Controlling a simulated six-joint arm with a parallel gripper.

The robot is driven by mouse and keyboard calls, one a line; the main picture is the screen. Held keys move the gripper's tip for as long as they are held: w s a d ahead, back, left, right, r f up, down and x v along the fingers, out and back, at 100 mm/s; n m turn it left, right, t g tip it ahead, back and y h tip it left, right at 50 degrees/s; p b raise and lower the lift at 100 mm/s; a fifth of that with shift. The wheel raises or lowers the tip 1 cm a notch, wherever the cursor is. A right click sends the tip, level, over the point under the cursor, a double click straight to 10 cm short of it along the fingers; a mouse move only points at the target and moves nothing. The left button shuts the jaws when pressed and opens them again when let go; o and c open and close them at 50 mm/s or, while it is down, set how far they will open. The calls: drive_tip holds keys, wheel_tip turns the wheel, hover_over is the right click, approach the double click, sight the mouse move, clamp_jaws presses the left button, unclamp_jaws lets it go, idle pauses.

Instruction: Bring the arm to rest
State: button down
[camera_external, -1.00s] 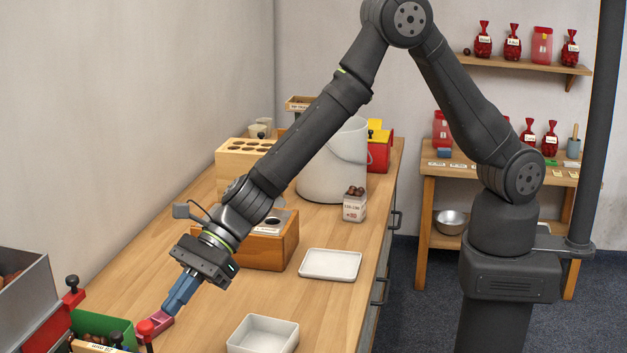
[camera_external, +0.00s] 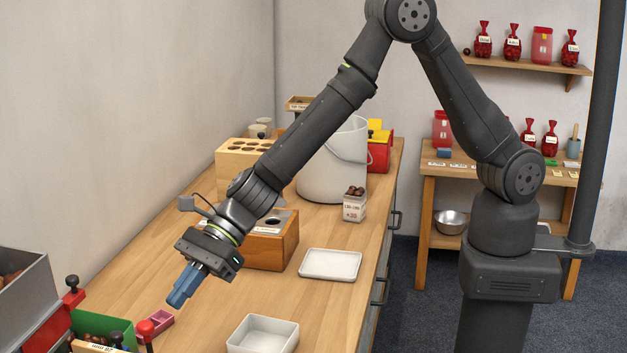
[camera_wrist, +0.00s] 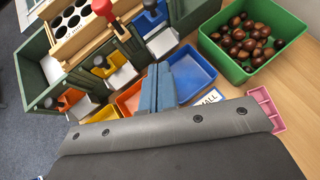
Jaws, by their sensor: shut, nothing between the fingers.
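My gripper (camera_external: 178,300) has blue fingers and points down to the left above the left part of the workbench (camera_external: 215,312). Its fingers are shut together with nothing between them. In the wrist view the shut blue fingers (camera_wrist: 158,85) show in front of a blue tray (camera_wrist: 192,72) and a row of coloured bins. A small pink tray (camera_external: 162,320) lies on the bench just below and left of the fingertips, apart from them. It also shows at the right of the wrist view (camera_wrist: 264,108).
A green bin of chestnuts (camera_wrist: 275,28) stands near the pink tray. A white square tray (camera_external: 262,336) and a flat white tray (camera_external: 330,264) lie on the bench. A wooden box (camera_external: 284,250) is behind my wrist, with a white bucket (camera_external: 318,182) further back. Bare bench lies between.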

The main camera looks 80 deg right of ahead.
wheel_tip(320, 180, down, 6)
drive_tip(key=w+a, duration=0.1)
drive_tip(key=a, duration=0.1)
drive_tip(key=shift+w+a, duration=0.2)
drive_tip(key=shift+a, duration=0.2)
idle(0.5)
